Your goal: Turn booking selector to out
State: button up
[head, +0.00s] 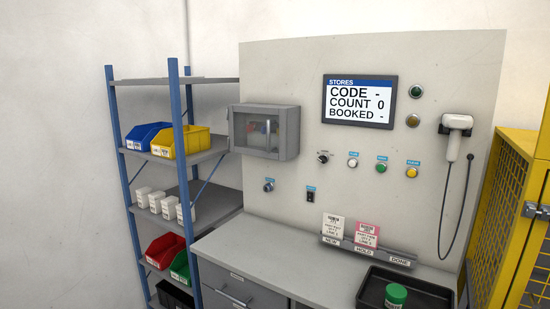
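A black rotary selector (323,157) with a small label above it sits on the grey upright panel (290,80), below the display. It looks like the booking selector, but its lettering is too small to read. Its exact pointer direction cannot be told. The stores display (359,101) reads CODE -, COUNT 0, BOOKED -. My gripper is not in view.
Right of the selector are a white button (353,162), a green one (381,167) and a yellow one (411,172). A glass-fronted box (264,131) juts out at left. A scanner (456,135) hangs at right. A black tray (432,293) stands on the worktop.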

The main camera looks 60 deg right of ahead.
aim_at(323, 159)
jog(key=z, duration=0.1)
jog(key=i, duration=1.05)
jog(key=z, duration=1.1)
jog(key=i, duration=0.9)
jog(key=z, duration=0.75)
